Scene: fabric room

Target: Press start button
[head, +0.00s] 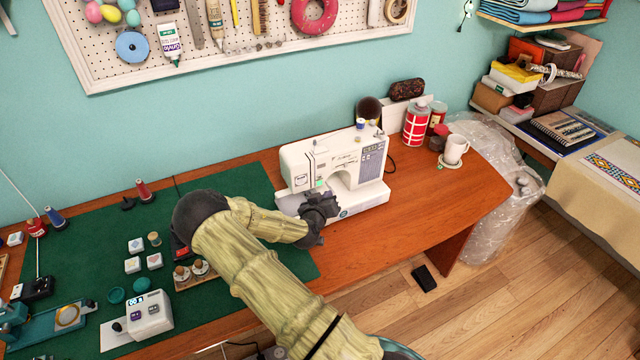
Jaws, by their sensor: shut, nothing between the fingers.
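A white sewing machine (335,160) stands on the wooden table, at the right edge of a green mat. My gripper (318,195) is at the front of the machine's base, below its arm and near the needle area. The gripper is shut and holds nothing. It hides part of the machine's front; I cannot tell whether it touches the machine. A small teal round mark (343,213) shows on the base just right of the gripper. A small white device (150,316) with a lit display and two dark buttons stands at the lower left. No label reading start is legible.
Green mat (240,190) holds thread spools, small white blocks (133,265) and a wooden holder (195,275). The table (420,205) is clear at front right.

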